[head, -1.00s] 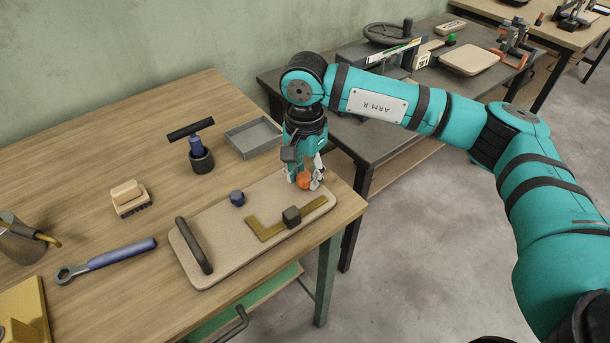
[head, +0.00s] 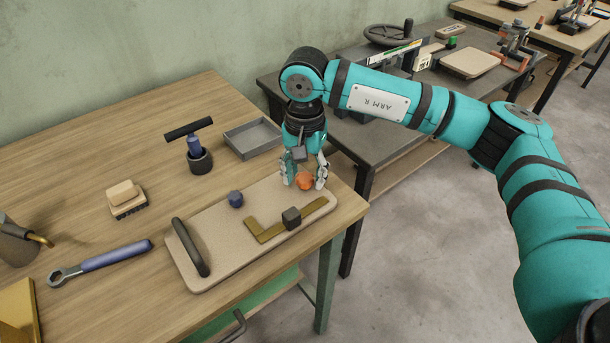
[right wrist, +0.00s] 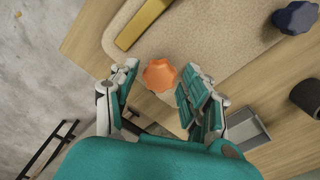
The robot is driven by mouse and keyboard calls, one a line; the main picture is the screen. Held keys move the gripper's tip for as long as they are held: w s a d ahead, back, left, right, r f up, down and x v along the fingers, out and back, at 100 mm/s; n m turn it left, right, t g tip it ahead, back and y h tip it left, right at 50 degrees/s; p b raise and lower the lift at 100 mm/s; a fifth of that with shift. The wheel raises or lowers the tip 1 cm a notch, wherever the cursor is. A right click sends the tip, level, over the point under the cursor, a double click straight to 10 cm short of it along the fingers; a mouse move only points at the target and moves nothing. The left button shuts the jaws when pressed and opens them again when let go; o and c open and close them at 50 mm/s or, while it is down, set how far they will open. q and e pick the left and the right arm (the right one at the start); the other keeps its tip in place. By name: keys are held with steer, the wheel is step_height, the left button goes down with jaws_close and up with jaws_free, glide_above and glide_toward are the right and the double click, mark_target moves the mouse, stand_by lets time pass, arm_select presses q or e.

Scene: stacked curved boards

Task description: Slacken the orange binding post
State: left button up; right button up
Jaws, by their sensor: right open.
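The orange binding post (head: 305,181) has a lobed knob and stands at the right end of a beige curved board. My right gripper (head: 306,182) points down over it, with one finger on either side of the knob. In the right wrist view the orange knob (right wrist: 160,75) shows between the tips of the two open fingers (right wrist: 157,82). Gaps show there, so the fingers look apart from the knob. The post's lower part is hidden. My left gripper is not in view.
The beige board (head: 207,225) also bears a dark handle (head: 190,247), a blue knob (head: 236,199), and a brass angle piece (head: 262,233) with a dark block (head: 291,217). A grey tray (head: 253,138) and a T-handled tool (head: 195,148) stand behind. A blue-handled wrench (head: 115,255) lies left.

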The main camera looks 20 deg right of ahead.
steer(key=shift+r+p, duration=1.45)
steer(key=shift+r, duration=1.55)
steer(key=shift+f, duration=0.1)
